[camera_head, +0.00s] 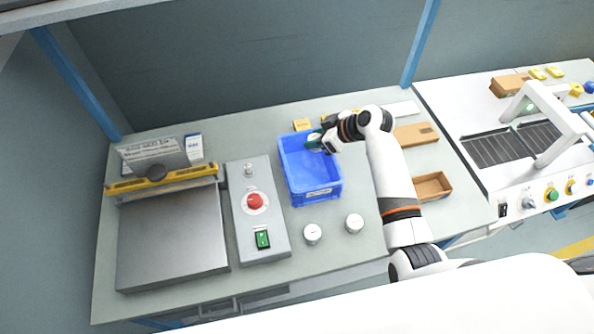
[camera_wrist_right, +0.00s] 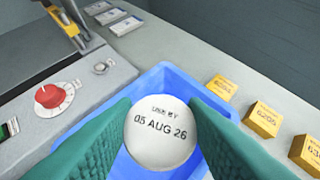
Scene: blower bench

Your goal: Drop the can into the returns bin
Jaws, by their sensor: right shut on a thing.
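The can (camera_wrist_right: 160,132) shows in the right wrist view as a round white lid printed "05 AUG 26". My right gripper (camera_head: 316,139) is shut on it, with a green finger on each side. The blue bin (camera_head: 315,183) stands open on the bench in the head view. The gripper and can are over the far part of this bin; its blue wall also shows behind the can in the right wrist view (camera_wrist_right: 182,82). In the head view the can is mostly hidden by the gripper. My left gripper is not in view.
Two white cans (camera_head: 312,233) (camera_head: 354,223) stand in front of the bin. A control box with a red knob (camera_head: 255,202) is left of it. Small yellow boxes (camera_wrist_right: 264,119) stand beyond it. An open cardboard box (camera_head: 432,187) lies right of my right arm.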

